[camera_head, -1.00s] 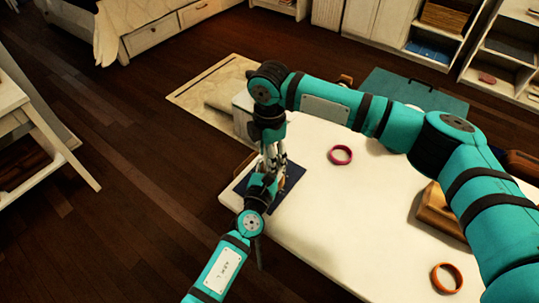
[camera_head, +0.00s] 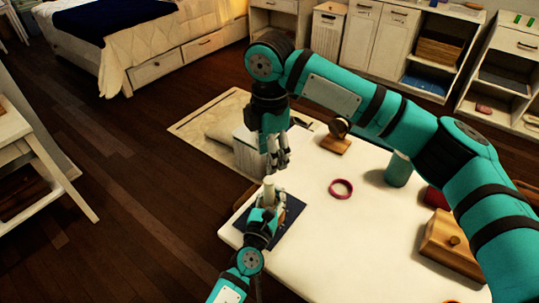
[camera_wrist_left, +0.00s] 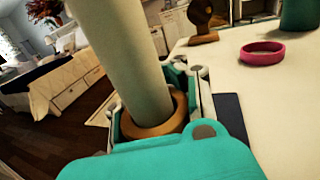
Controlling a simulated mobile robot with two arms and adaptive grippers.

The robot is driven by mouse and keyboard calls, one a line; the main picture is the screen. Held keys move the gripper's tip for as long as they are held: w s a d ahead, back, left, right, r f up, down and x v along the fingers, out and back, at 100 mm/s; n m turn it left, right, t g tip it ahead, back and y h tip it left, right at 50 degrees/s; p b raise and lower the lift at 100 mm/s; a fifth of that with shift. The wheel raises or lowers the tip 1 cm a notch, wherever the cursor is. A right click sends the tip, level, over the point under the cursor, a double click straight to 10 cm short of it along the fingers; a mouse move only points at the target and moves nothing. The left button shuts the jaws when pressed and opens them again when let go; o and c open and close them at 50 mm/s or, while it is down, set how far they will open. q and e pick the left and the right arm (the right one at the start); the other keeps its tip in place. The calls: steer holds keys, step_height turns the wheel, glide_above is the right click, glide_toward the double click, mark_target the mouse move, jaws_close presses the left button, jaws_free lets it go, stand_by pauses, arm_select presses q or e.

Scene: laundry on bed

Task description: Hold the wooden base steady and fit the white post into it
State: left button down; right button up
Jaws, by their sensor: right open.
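The white post (camera_head: 269,187) stands upright over the dark mat at the table's near left corner. In the left wrist view the post (camera_wrist_left: 122,55) rises from inside the ring-shaped wooden base (camera_wrist_left: 155,127), its lower end hidden within the ring. My left gripper (camera_head: 267,211) is low at the mat, its fingers on both sides of the wooden base, shut on it. My right gripper (camera_head: 278,168) hangs just above the post's top, pointing down, open and empty; it looks clear of the post.
The dark mat (camera_head: 291,214) lies on the white table (camera_head: 330,235). A pink ring (camera_head: 341,189), a wooden stand (camera_head: 337,140), a teal cylinder (camera_head: 398,170) and a wooden box (camera_head: 446,240) are further right.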

arm_select(q)
steer(key=c, duration=2)
jaws_free()
steer(key=shift+f, duration=0.1)
steer(key=o, duration=0.9)
